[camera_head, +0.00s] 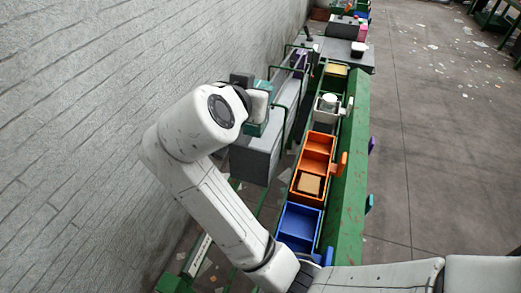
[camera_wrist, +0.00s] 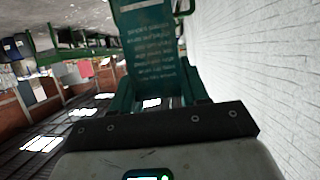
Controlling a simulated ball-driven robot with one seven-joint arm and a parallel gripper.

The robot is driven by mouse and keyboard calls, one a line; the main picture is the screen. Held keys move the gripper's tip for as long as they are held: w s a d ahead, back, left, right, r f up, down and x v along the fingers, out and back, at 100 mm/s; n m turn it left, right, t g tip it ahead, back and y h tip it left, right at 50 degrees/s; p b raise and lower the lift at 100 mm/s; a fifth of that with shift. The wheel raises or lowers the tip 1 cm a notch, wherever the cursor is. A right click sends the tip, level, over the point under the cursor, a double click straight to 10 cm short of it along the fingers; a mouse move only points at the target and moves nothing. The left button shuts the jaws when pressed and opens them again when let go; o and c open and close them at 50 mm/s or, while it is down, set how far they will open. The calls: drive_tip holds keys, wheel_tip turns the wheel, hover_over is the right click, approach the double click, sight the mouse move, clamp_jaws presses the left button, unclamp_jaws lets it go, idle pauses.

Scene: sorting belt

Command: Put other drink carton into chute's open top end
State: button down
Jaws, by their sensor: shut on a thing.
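The teal drink carton (camera_wrist: 152,45) with pale printed text fills the upper middle of the wrist view. My gripper (camera_wrist: 158,100) is shut on it, with a finger on either side of its lower part. I cannot tell whether this structure is the chute, and no open top end is clearly visible.
A brick wall (camera_head: 90,100) stands close on the left.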

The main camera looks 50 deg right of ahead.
sight(255, 135)
drive_tip(key=shift+a+r+p, duration=0.1)
drive_tip(key=shift+a+p, duration=0.2)
drive_tip(key=shift+p, duration=0.05)
drive_tip(key=shift+s+f, duration=0.1)
drive_tip(key=shift+f, duration=0.15)
wheel_tip(255, 135, down, 10)
drive_tip(key=shift+r+p, duration=0.25)
drive_tip(key=shift+p, duration=0.5)
drive_tip(key=shift+f, duration=0.1)
drive_tip(key=shift+f+b, duration=0.6)
drive_tip(key=shift+b, duration=0.1)
drive_tip(key=c, duration=0.8)
unclamp_jaws()
drive_tip(key=shift+c, duration=0.2)
